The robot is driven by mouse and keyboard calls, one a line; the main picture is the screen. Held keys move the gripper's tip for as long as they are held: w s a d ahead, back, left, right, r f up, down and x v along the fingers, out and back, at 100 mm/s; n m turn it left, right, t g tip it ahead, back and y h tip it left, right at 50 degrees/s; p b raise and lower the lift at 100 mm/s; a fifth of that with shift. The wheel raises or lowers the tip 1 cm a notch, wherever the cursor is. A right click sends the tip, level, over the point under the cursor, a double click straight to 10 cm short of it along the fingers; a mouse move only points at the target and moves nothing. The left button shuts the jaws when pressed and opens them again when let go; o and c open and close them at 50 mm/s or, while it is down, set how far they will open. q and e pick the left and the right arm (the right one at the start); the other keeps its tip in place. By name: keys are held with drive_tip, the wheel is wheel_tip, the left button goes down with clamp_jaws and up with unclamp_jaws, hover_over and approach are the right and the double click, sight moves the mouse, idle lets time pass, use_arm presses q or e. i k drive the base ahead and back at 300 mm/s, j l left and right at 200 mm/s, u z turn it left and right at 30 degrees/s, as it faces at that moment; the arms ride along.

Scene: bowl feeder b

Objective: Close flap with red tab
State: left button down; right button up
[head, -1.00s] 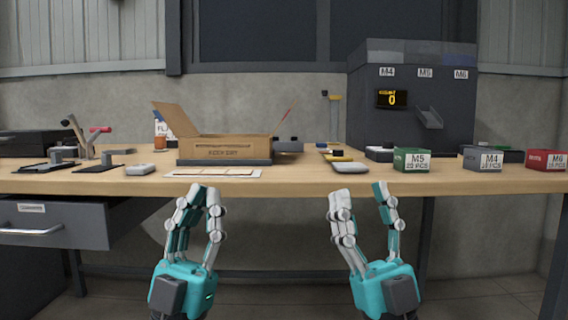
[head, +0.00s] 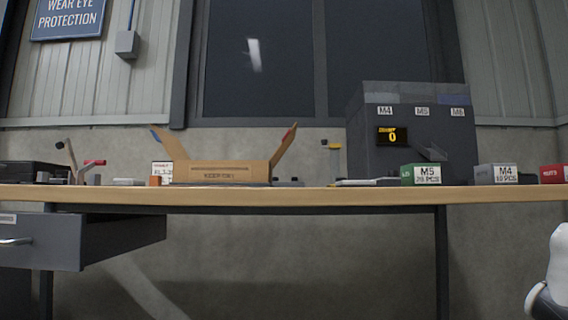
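The open cardboard box (head: 228,172) stands on the table, left of the middle. Its right flap (head: 285,146) is raised and leans outward to the right, with a red tab (head: 289,133) near its top. Its left flap (head: 169,141) is also raised and leans outward to the left, with a blue tab (head: 155,135). The inside of the box is hidden at this low angle. Neither of my grippers shows. Only a white rounded part, likely of my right arm, is cut off at the lower right edge.
The wooden table (head: 330,197) is seen almost edge-on. A green M5 box (head: 420,174), a grey M4 box (head: 495,174) and a red box (head: 553,174) stand on the right. A dark dispenser (head: 375,150) stands behind. An open drawer (head: 110,242) juts out below left.

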sight(286, 140)
drive_tip(key=i, duration=0.85)
